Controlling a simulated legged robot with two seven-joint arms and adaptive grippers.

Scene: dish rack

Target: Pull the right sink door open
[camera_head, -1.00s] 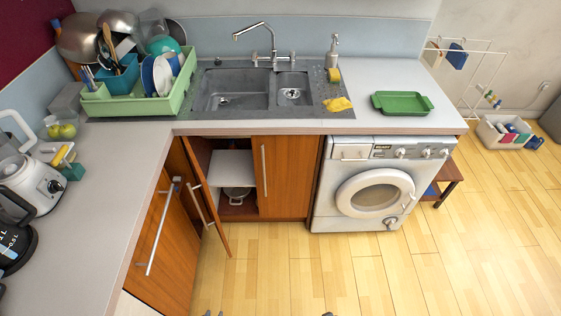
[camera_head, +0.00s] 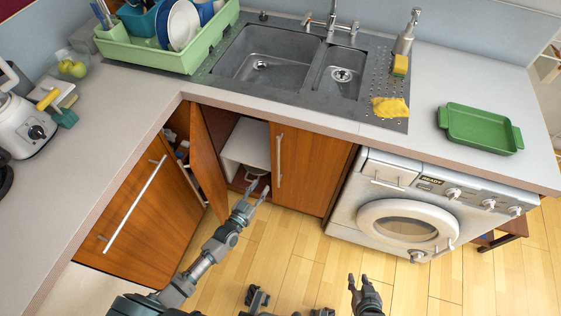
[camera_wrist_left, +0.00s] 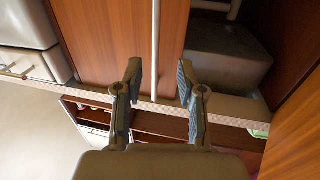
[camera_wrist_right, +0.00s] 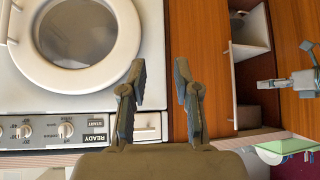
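The right sink door (camera_head: 312,170) is brown wood and shut, with a vertical silver bar handle (camera_head: 279,160) near its left edge. My left gripper (camera_head: 254,190) is open and empty, in front of the open cabinet just left of and below that handle. In the left wrist view, the door (camera_wrist_left: 110,35) and its handle (camera_wrist_left: 155,50) show beyond my open fingers (camera_wrist_left: 158,82), with the handle between them in the picture; no contact is visible. My right gripper (camera_head: 358,283) is open and empty, low in front of the washing machine; its fingers also show in the right wrist view (camera_wrist_right: 160,82).
The left sink door (camera_head: 208,160) stands open, exposing a shelf (camera_head: 246,142) and a pot inside. The washing machine (camera_head: 400,205) stands right of the right door. The counter holds a green tray (camera_head: 480,128) and a dish rack (camera_head: 150,50).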

